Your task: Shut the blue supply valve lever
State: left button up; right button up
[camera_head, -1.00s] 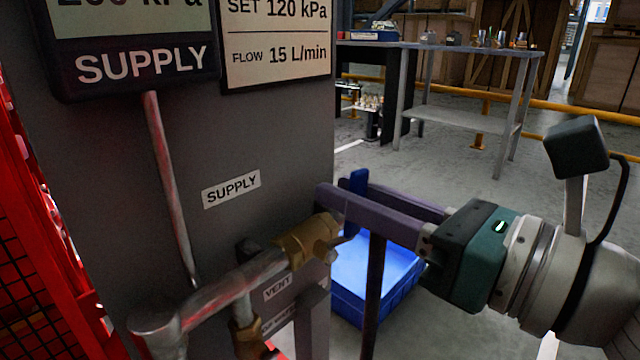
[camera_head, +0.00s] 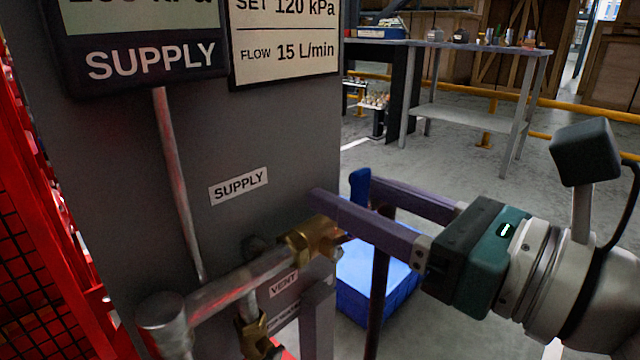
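The blue supply valve lever (camera_head: 360,187) stands upright by the right edge of the grey panel, beside the brass valve body (camera_head: 316,238). My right gripper (camera_head: 346,192) reaches in from the right with its two purple fingers spread apart. The near finger passes in front of the lever and hides its lower part. The far finger's tip is just right of the lever, so the lever shows between the fingers. I cannot tell whether either finger touches it. My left gripper is not in view.
A SUPPLY label (camera_head: 238,186) is on the panel, with pipes and a VENT label (camera_head: 284,284) below. A blue crate (camera_head: 378,290) lies on the floor behind the gripper. Red mesh fencing (camera_head: 40,230) is at left. A workbench (camera_head: 450,45) stands behind, with clear floor before it.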

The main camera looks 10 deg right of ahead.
jog(key=b+v, duration=0.3)
jog(key=v, duration=0.7)
dwell(1.5)
